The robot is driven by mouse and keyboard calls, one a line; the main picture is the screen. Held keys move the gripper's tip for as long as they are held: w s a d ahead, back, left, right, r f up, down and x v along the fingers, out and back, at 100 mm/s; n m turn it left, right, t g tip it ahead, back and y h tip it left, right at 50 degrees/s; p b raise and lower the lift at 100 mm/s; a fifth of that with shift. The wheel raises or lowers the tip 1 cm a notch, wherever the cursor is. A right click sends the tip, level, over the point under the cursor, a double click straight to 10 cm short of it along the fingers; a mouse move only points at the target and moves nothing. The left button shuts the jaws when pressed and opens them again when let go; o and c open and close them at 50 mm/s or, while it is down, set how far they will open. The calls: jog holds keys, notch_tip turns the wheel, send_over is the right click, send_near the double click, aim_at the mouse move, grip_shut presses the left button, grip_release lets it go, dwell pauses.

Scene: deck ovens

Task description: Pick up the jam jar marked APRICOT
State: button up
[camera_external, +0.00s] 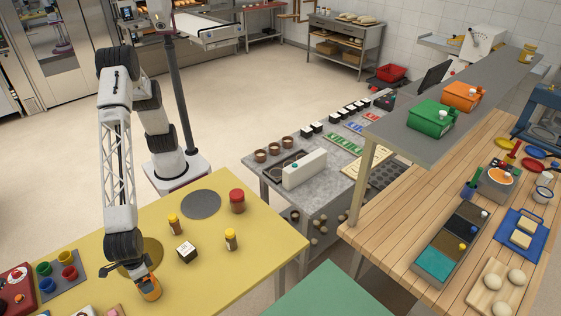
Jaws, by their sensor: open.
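Two small jars with yellow lids stand upright on the yellow table (275,243): one jar (173,225) nearer the grey disc and one jar (231,240) further right. A larger red-brown jar with a red lid (237,202) stands behind them. Any labels are too small to read, so I cannot tell which jar is marked APRICOT. My gripper (148,289) is open and points down at the front left of the table, apart from these jars. Orange shows at its end; I cannot tell whether that is the gripper itself or something under it.
A small black-and-white box (186,252) stands between the two yellow-lidded jars. A flat grey disc (201,204) lies behind them, and a brass-coloured disc (153,251) lies partly behind my arm. A tray of coloured cups (60,272) is at the left. The table's right part is clear.

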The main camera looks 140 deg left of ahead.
jog(key=shift+f, duration=2.6)
jog(key=c, duration=1.1)
jog(key=shift+r, duration=0.15)
jog(key=shift+c, duration=0.2)
jog(key=shift+r, duration=0.75)
notch_tip(320, 180, up, 2)
jog(key=shift+r, duration=0.1)
jog(key=s+a, duration=0.3)
jog(key=s, duration=0.4)
jog(key=s+a+r, duration=0.1)
jog(key=s+a, duration=0.3)
jog(key=s, duration=0.3)
jog(key=shift+s, duration=0.15)
